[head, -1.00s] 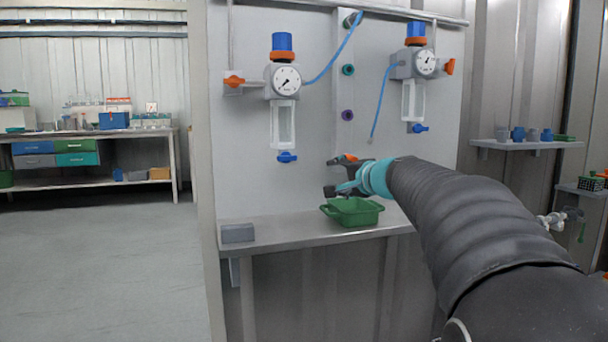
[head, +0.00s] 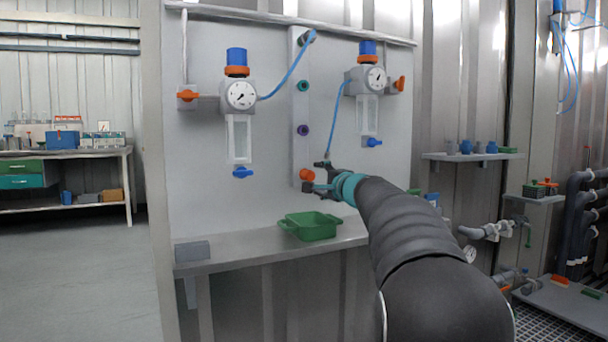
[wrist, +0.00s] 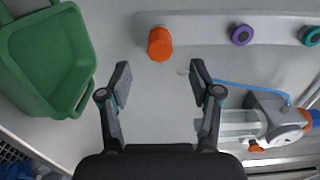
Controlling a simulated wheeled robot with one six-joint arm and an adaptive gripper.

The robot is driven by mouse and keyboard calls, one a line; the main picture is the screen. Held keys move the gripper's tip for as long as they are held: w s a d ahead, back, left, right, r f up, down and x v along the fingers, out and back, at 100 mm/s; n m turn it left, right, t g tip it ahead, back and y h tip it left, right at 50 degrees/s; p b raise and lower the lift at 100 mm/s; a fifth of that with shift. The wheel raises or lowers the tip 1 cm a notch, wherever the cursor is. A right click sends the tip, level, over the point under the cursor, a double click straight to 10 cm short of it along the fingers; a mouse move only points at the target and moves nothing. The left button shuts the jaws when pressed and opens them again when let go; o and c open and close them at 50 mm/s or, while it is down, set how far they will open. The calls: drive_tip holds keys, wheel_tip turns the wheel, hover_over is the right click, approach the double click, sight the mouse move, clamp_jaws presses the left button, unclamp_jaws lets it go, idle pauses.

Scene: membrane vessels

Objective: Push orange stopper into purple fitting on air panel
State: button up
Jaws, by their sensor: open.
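The orange stopper (head: 306,174) sits on the grey vertical strip of the air panel, below the purple fitting (head: 303,130). In the wrist view, the stopper (wrist: 160,43) is ahead of my gripper, roughly centred between the fingers but beyond their tips. The purple fitting (wrist: 242,35) is a dark-holed ring to its right on the same strip. My gripper (wrist: 160,76) is open and empty, with its fingers wide apart. In the head view, my gripper (head: 317,175) is close to the panel, just right of the stopper. How deep the stopper sits cannot be told.
A teal fitting (head: 303,86) is above the purple one. A blue hose (head: 336,118) hangs from the right regulator (head: 360,80), its free end near my gripper. A green tray (head: 311,226) stands on the shelf below. A grey block (head: 192,251) lies at the shelf's left.

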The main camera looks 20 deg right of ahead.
sight(311, 176)
drive_tip(key=shift+w+a+p, duration=0.15)
drive_tip(key=shift+w+p, duration=1.05)
drive_tip(key=shift+w, duration=2.6)
drive_tip(key=shift+b, duration=0.45)
clamp_jaws()
drive_tip(key=shift+s, duration=0.1)
drive_tip(key=shift+s+b, duration=1.25)
drive_tip(key=shift+s, duration=1.65)
